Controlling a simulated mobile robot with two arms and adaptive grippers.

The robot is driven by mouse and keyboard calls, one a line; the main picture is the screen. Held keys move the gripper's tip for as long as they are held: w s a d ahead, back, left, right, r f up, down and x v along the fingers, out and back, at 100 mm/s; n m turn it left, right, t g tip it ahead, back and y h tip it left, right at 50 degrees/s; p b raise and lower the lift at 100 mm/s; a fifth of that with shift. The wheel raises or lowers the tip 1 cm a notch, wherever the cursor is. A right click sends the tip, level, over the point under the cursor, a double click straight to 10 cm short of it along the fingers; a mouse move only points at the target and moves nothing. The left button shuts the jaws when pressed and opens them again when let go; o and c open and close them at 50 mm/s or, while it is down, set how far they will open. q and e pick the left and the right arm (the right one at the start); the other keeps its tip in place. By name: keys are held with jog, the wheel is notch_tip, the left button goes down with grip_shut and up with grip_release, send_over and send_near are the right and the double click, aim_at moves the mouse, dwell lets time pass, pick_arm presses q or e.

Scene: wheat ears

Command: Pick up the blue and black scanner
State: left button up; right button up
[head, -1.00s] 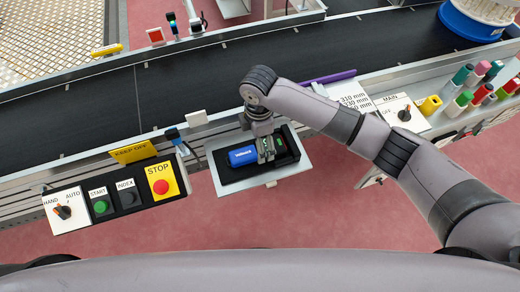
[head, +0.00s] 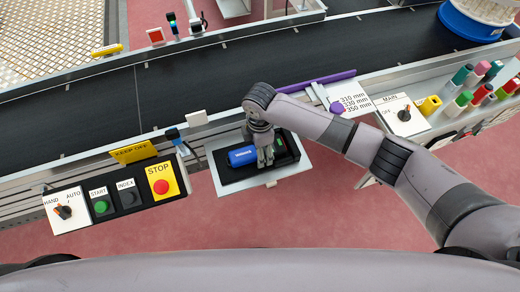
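The blue and black scanner (head: 242,156) lies in a black-lined tray on a white shelf (head: 228,183). Its blue body shows at the left, and its right part is hidden behind my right gripper. My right gripper (head: 266,163) points down over the scanner's right end, its fingers beside the blue body. I cannot tell whether the fingers touch it or how far they are apart. My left gripper is not in view.
A control panel with a red stop button (head: 161,187) stands left of the tray. A dark conveyor belt (head: 200,85) runs behind. A purple rod (head: 322,80), a white label card (head: 354,100) and several coloured markers lie to the right.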

jog(key=c, duration=0.9)
jog(key=shift+o, duration=0.2)
jog(key=shift+r, duration=0.15)
notch_tip(320, 180, up, 20)
